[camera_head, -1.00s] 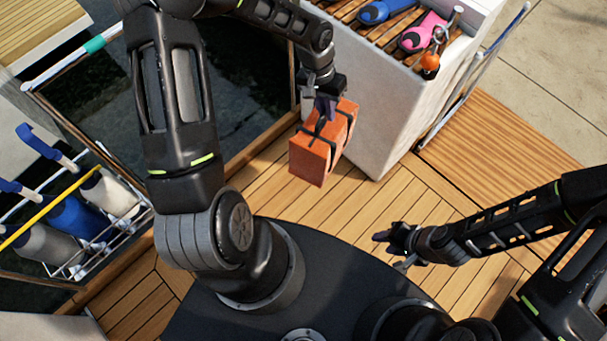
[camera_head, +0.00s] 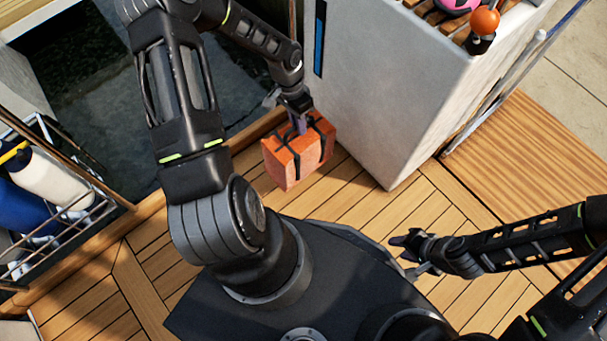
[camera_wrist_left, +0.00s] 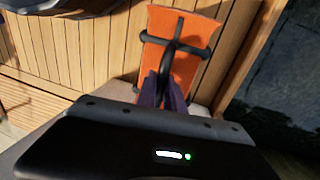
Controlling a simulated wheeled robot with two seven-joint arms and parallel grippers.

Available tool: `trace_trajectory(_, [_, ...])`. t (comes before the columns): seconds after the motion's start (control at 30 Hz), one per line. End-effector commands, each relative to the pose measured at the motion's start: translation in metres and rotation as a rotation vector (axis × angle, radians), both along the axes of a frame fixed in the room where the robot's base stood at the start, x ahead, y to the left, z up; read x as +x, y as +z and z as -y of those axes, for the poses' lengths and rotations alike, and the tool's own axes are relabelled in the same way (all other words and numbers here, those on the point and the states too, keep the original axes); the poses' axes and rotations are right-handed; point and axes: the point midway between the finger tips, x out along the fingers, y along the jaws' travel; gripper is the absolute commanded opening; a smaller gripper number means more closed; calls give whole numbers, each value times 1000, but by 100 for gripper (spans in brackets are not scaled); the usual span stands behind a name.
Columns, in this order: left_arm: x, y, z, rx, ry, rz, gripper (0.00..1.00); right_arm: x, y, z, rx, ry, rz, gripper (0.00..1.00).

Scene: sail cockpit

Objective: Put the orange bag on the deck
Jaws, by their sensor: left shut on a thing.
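The orange bag (camera_head: 284,163) is a boxy bundle with dark straps. It hangs below my left gripper (camera_head: 299,121) in the head view, in front of the white cockpit block. My left gripper is shut on the bag's dark strap or handle. In the left wrist view the bag (camera_wrist_left: 182,62) lies just past the fingertips (camera_wrist_left: 165,95), with deck planks behind it. I cannot tell how high it is above the wooden deck (camera_head: 335,193). My right gripper (camera_head: 408,255) is low at the right, apart from the bag; its finger opening is unclear.
The white block (camera_head: 385,85) stands behind and right of the bag, with an orange ball (camera_head: 485,21) on top. A wire rack (camera_head: 75,204) with blue and white rolls is at the left. Dark water (camera_head: 75,75) lies beyond the deck edge. Planks between block and base are clear.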

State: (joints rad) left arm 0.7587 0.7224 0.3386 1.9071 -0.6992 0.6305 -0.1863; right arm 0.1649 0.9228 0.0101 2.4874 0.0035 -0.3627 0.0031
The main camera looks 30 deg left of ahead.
Motion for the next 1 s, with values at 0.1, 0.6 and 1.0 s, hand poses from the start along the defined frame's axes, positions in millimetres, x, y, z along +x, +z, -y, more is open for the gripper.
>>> trace_trajectory(0.1, [-2, -10, -3, -1, -9, 2, 0, 0, -8, 1, -1, -1, 0, 36])
trace_trajectory(0.6, [-2, -22, -4, 0, -11, 1, 0, 1, -13, 1, -1, -3, 2, 36])
trace_trajectory(1.0, [-2, -72, -4, 0, -9, 2, 0, 6, -32, 4, -7, -12, 12, 36])
